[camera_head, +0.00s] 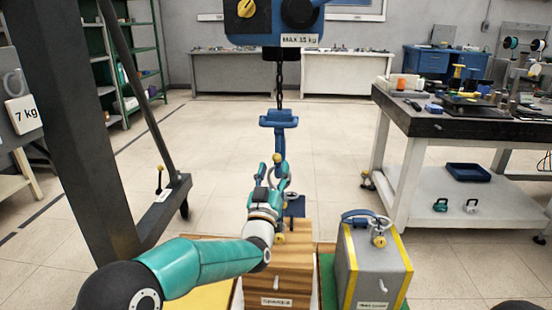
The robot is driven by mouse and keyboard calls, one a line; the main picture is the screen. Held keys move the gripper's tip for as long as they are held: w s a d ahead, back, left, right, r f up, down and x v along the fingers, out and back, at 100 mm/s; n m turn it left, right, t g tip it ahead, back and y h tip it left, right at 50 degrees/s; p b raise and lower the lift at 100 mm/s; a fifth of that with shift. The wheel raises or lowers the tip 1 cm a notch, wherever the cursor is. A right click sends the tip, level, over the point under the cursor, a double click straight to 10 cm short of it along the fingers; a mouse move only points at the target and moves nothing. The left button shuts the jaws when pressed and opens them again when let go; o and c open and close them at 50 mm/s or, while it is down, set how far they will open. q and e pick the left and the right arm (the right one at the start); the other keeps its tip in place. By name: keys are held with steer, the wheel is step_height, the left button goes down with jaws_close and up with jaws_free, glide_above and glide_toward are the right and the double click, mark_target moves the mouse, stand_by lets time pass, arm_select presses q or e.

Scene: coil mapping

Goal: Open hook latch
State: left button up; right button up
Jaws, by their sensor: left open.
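A blue hook assembly (279,119) hangs on a dark chain (279,80) from a blue hoist. Below its wide blue crosspiece, the hook's lower part is partly hidden by my left gripper. A small yellow knob (277,158) shows at the top of the hook area. My left gripper (275,177) is at the hook, just above a wooden box (290,262), with its arm coming in from the left. It is open, and whether it touches the latch I cannot tell. My right gripper is not in view.
A grey weight with yellow edges (372,268) and a blue handle stands right of the wooden box. A dark hoist post (75,110) stands at the left. A cluttered workbench (445,128) is at the right.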

mark_target(277, 162)
arm_select(q)
steer(key=shift+x, duration=2.25)
